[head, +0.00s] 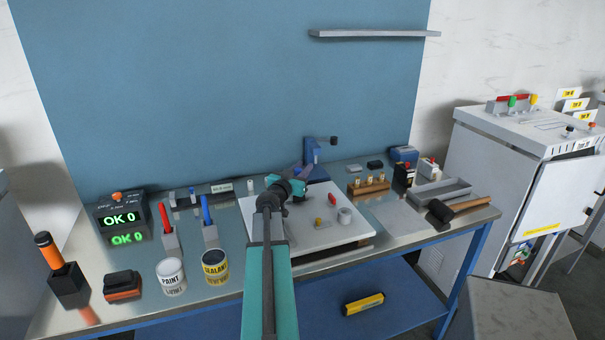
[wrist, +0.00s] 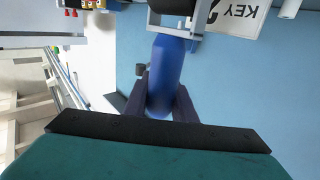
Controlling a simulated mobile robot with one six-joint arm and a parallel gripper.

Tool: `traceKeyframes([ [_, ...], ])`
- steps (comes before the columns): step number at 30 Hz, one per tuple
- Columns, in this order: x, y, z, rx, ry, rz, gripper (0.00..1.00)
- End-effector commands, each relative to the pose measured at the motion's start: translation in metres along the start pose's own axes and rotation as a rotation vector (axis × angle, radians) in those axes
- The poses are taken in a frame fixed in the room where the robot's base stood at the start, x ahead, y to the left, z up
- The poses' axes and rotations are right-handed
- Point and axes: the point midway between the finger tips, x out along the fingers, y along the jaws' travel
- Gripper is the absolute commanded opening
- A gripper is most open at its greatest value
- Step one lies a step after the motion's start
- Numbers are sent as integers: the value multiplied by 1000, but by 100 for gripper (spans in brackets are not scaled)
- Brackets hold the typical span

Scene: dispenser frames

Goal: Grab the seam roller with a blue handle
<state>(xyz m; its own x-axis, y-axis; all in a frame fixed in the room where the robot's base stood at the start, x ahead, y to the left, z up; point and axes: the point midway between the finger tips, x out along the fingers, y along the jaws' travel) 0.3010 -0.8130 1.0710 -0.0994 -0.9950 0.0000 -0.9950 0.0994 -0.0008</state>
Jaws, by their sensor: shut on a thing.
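The seam roller's blue handle (wrist: 163,68) stands between the two dark fingers of my gripper (wrist: 161,92) in the wrist view. My gripper is shut on this handle. A pale metal fork and part of a black roller (wrist: 172,5) show beyond the handle at the top edge, partly cut off. In the head view my gripper (head: 302,172) is over the back of the pale board on the bench. The seam roller cannot be made out there.
The bench (head: 130,268) holds a red-handled tool (head: 165,218) and a blue-handled one (head: 206,211) in grey holders. Paint (head: 172,279) and sealant (head: 215,268) cans stand in front. A mallet (head: 462,208) lies at the right. A shelf (head: 375,34) hangs above.

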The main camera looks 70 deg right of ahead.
Motion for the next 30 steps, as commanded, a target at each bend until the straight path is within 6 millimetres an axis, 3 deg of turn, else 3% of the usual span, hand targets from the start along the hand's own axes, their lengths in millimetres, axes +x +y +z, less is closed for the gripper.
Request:
traceKeyframes([
  [21,0,0,-77,1,2,0,0],
  [30,0,0,-92,-1,1,0,0],
])
